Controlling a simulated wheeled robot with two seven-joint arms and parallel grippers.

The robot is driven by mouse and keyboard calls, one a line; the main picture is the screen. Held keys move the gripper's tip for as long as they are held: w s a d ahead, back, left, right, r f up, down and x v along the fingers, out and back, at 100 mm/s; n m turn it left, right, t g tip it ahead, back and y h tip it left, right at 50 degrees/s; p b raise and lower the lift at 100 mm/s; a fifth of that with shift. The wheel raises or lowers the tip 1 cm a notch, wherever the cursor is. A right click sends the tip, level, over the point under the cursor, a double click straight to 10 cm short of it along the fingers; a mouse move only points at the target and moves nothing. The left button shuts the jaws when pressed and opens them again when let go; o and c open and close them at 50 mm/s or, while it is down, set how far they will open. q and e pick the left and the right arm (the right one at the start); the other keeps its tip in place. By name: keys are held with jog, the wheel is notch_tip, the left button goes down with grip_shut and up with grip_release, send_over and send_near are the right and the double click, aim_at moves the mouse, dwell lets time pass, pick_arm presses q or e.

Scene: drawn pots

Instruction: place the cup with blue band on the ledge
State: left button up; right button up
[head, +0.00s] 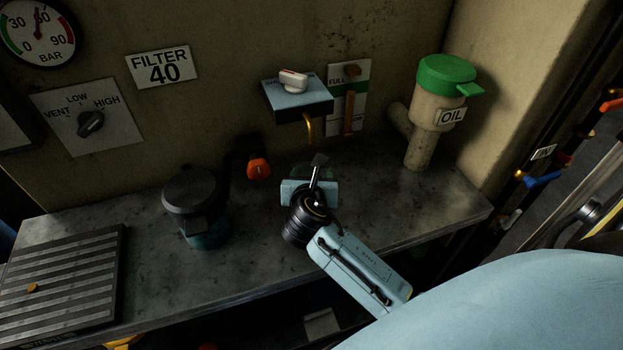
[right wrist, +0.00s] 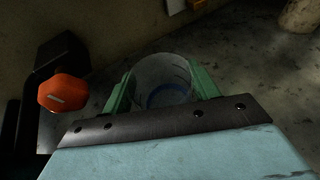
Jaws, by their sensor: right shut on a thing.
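My right gripper (head: 313,186) reaches over the grey metal ledge (head: 258,245) in the head view. In the right wrist view its green fingers (right wrist: 163,84) stand on both sides of a pale cup (right wrist: 160,70) and are shut on it. The cup's open mouth faces the camera and a blue ring (right wrist: 168,96) shows low in it. In the head view my gripper hides the cup. I cannot tell whether the cup touches the ledge. My left gripper is not in view.
A dark pot-like thing (head: 194,195) and an orange knob (head: 258,169) are left of my gripper. A small wall box (head: 297,98) with a brass spout is behind it. An oil can (head: 437,105) stands right, a striped plate (head: 60,285) left. The ledge's front middle is clear.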

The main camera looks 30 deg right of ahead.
jog(key=o, duration=0.5)
jog(key=shift+f, duration=0.1)
jog(key=o, duration=0.5)
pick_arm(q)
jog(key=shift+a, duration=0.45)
pick_arm(e)
jog(key=shift+r, duration=0.2)
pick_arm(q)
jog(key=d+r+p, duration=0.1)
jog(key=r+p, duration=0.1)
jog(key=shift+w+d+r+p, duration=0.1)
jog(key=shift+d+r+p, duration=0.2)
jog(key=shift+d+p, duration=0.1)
pick_arm(e)
jog(key=v, duration=1.2)
jog(key=shift+f, duration=0.15)
